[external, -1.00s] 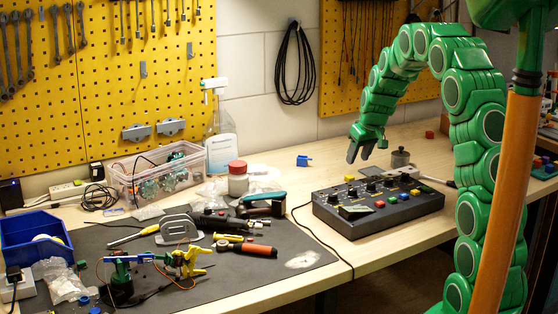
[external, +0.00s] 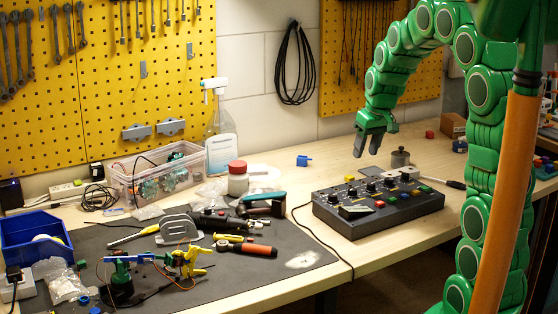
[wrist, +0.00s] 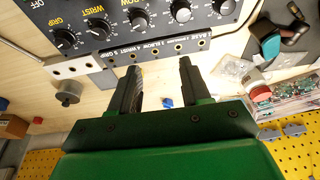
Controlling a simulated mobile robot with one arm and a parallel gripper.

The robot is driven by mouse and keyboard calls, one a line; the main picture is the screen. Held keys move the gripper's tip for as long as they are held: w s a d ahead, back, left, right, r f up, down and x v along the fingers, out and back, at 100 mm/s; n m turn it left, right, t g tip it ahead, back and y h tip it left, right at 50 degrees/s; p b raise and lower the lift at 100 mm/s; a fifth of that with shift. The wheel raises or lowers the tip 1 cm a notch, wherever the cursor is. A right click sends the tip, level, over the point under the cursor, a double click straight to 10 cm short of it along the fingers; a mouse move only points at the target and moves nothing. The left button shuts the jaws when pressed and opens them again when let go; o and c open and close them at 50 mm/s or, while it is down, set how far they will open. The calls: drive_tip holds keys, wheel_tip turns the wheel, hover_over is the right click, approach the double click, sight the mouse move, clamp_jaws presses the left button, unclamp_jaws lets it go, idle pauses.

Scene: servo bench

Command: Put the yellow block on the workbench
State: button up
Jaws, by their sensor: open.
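A small yellow piece (external: 349,178) shows at the back left edge of the black control box in the external view. I cannot tell if it is a loose block or part of the box. My gripper (external: 367,149) hangs open and empty above the bench, behind and above the box. In the wrist view its two dark fingers (wrist: 160,66) are apart, with the box's labelled edge beyond the tips. No yellow block shows clearly there. The workbench (external: 290,180) is pale wood.
The control box (external: 335,217) with knobs and coloured buttons stands on the bench's right part. A grey knobbed weight (external: 400,158) and a blue piece (external: 303,160) stand behind it. Tools crowd the dark mat (external: 225,281) at left. Bare wood lies behind the box.

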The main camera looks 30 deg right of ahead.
drive_tip(key=s+a+r+g, duration=0.1)
drive_tip(key=s+a, duration=0.4)
drive_tip(key=s, duration=1.3)
drive_tip(key=s+a+r+g, duration=0.1)
drive_tip(key=s+a+g, duration=0.2)
drive_tip(key=s, duration=1.6)
drive_tip(key=shift+a+g, duration=0.4)
drive_tip(key=shift+a, duration=0.55)
drive_tip(key=shift+f, duration=0.1)
